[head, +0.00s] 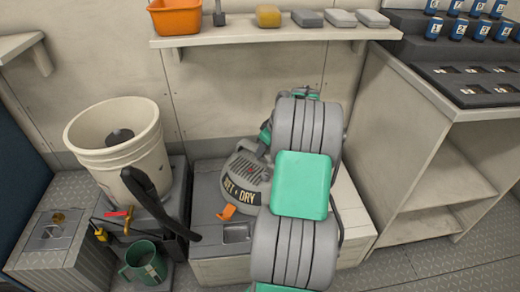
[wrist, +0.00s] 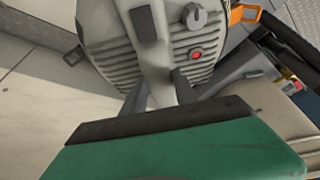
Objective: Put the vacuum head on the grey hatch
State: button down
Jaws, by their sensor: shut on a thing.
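The vacuum head (head: 246,180) is a grey dome with "WET DRY" lettering and an orange latch. My gripper (wrist: 158,92) is shut on its light handle, with one dark finger on each side. In the wrist view the vacuum head (wrist: 185,50) fills the upper middle, showing vents, a knob and a red button. The grey hatch (head: 205,190) is the grey panel on the low bench, with a recessed pull at its front. The head is over the hatch in the head view; whether it touches is unclear. My arm hides the hatch's right part.
A white bucket (head: 112,150) with a black hose (head: 150,195) stands left of the hatch. A green mug (head: 143,264) and a red-handled valve (head: 118,213) are nearby. A shelf (head: 260,36) with an orange bin (head: 175,16) runs above; an open cabinet (head: 440,170) stands right.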

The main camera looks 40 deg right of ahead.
jog(key=shift+d+f+b, duration=0.1)
jog(key=shift+f+b, duration=0.65)
jog(key=shift+f, duration=0.75)
jog(key=c, duration=1)
grip_release()
jog(key=shift+f, duration=0.15)
jog(key=shift+o, duration=0.2)
